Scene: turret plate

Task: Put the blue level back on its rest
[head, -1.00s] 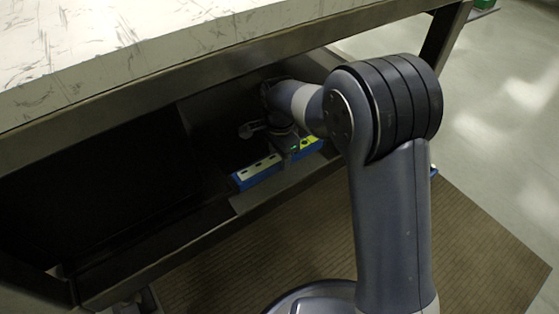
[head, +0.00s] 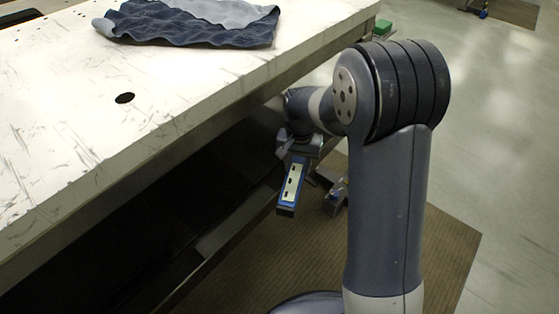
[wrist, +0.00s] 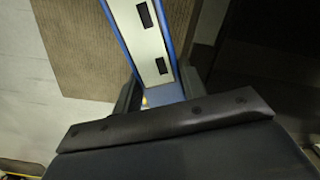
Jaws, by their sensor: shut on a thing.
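The blue level (head: 291,187) is a blue bar with a pale face and dark slots. In the head view it hangs out from my gripper (head: 299,148) at the front edge of the table, tilted, with its free end toward the camera. In the wrist view the level (wrist: 147,38) runs up from between the fingers of my gripper (wrist: 155,92), which are shut on it. The far part of the level is hidden by my gripper. I cannot make out its rest in these views.
The white scratched tabletop (head: 120,110) fills the left, with a round hole (head: 125,98) and a crumpled dark blue cloth (head: 200,22) on it. A dark recess (head: 200,200) lies under the table. A brown ribbed mat (head: 330,250) covers the floor in front.

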